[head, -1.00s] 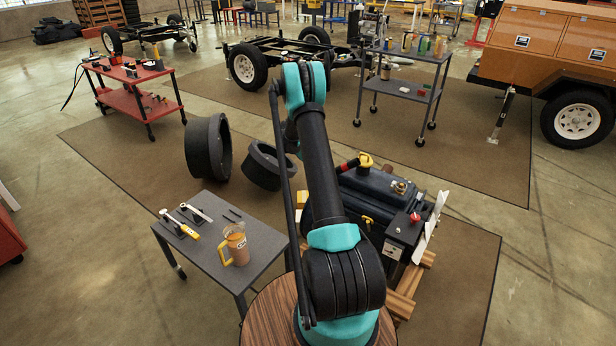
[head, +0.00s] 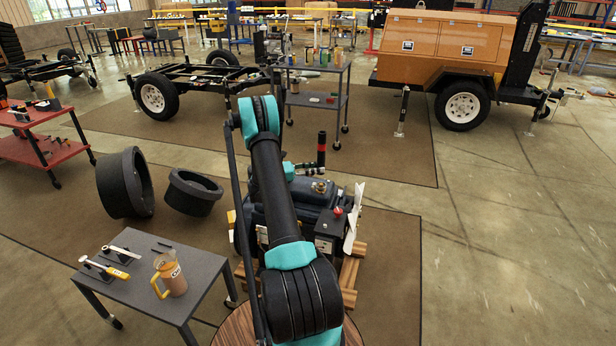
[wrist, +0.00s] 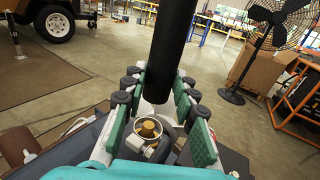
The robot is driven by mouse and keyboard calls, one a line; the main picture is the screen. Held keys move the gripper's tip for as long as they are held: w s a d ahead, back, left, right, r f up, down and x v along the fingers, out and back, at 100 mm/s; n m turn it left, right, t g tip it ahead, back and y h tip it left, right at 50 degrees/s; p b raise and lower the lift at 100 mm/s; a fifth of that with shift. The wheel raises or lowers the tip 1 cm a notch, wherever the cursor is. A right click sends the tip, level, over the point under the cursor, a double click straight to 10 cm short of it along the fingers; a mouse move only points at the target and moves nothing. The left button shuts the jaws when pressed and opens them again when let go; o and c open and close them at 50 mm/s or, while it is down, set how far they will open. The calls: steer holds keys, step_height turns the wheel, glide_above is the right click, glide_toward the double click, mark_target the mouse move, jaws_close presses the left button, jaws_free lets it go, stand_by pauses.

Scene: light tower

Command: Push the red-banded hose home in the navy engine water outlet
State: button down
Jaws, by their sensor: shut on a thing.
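The hose (head: 321,149) is black with a red band and stands nearly upright above the engine. The navy engine (head: 290,215) sits below, partly behind my arm. A brass-coloured fitting (head: 319,186) is on its top. I cannot make out the water outlet or whether the hose touches it.
A dark box with a red knob (head: 329,229) and a white fan (head: 355,218) are at the engine's right. A grey table (head: 205,268) with a mug (head: 170,274) stands front left. Two black rings (head: 192,192) lie behind it. The floor at right is clear.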

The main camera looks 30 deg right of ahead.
steer(key=shift+s+d+r, duration=0.1)
steer(key=shift+s+d, duration=0.05)
steer(key=shift+d, duration=0.05)
glide_above(317, 190)
steer(key=shift+a+f, duration=0.1)
steer(key=shift+f, duration=2.25)
steer(key=shift+f, duration=1.85)
steer(key=shift+r, duration=0.1)
steer(key=shift+r, duration=1.45)
steer(key=shift+f, duration=1.3)
stand_by(0.7)
